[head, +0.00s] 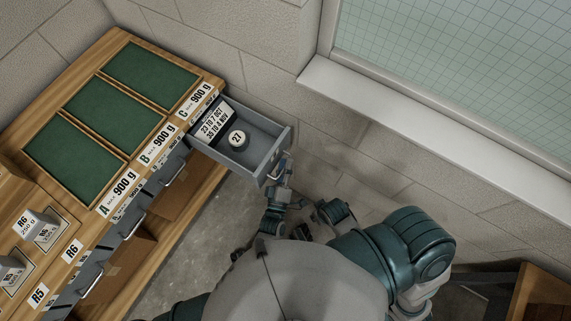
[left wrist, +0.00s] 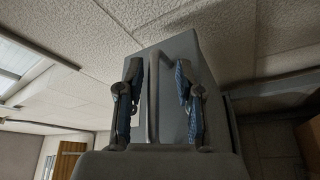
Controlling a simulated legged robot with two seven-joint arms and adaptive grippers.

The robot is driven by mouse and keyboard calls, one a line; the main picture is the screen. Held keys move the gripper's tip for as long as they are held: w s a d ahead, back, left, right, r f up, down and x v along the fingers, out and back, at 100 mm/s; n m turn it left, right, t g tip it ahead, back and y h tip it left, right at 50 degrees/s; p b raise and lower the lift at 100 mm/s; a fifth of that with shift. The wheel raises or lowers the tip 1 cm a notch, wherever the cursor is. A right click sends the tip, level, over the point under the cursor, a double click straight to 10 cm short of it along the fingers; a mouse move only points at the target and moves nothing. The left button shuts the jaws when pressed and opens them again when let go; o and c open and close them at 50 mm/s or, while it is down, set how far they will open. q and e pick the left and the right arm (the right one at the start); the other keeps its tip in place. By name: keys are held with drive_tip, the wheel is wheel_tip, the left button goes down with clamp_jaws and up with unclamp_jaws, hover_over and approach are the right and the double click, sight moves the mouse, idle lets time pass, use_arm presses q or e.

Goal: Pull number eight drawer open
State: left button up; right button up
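A grey drawer (head: 232,158) stands pulled out from the far end of the wooden cabinet. Its front faces away from the head camera, so no number on it can be read. Inside lie a round piece marked 27 (head: 237,138) and a white label card (head: 214,124). My left gripper (head: 286,172) is at the drawer's outer front, by its handle. In the left wrist view, the left gripper's fingers (left wrist: 158,100) stand apart on either side of the upright handle bar (left wrist: 153,95), with gaps visible. My right gripper is not in view.
The wooden cabinet top (head: 118,45) has green-lined trays marked A, B and C. Other drawers with bar handles (head: 133,226) are shut below. Small grey blocks (head: 36,222) sit at left. A block wall (head: 420,165) with a window ledge runs close beyond the open drawer.

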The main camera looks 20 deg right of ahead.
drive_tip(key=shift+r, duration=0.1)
use_arm(q)
drive_tip(key=shift+s+a, duration=0.3)
drive_tip(key=shift+s, duration=0.05)
drive_tip(key=v, duration=1.1)
drive_tip(key=shift+f, duration=0.25)
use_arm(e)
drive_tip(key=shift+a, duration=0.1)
use_arm(q)
drive_tip(key=a+f+m+g+y+p, duration=0.2)
drive_tip(key=a+f+m+g+y, duration=0.15)
drive_tip(key=a+f, duration=0.4)
drive_tip(key=a+f+m+g+y+p, duration=0.25)
drive_tip(key=a+f+g, duration=0.2)
drive_tip(key=f, duration=0.55)
drive_tip(key=s+a+f+g+y, duration=0.2)
drive_tip(key=s+a, duration=0.4)
drive_tip(key=a, duration=0.3)
drive_tip(key=s+a+f+m+g+y+p, duration=0.1)
drive_tip(key=s+a+f+g+y, duration=0.2)
drive_tip(key=a, duration=0.6)
drive_tip(key=s+f+g, duration=0.2)
drive_tip(key=s, duration=0.1)
drive_tip(key=shift+f, duration=0.4)
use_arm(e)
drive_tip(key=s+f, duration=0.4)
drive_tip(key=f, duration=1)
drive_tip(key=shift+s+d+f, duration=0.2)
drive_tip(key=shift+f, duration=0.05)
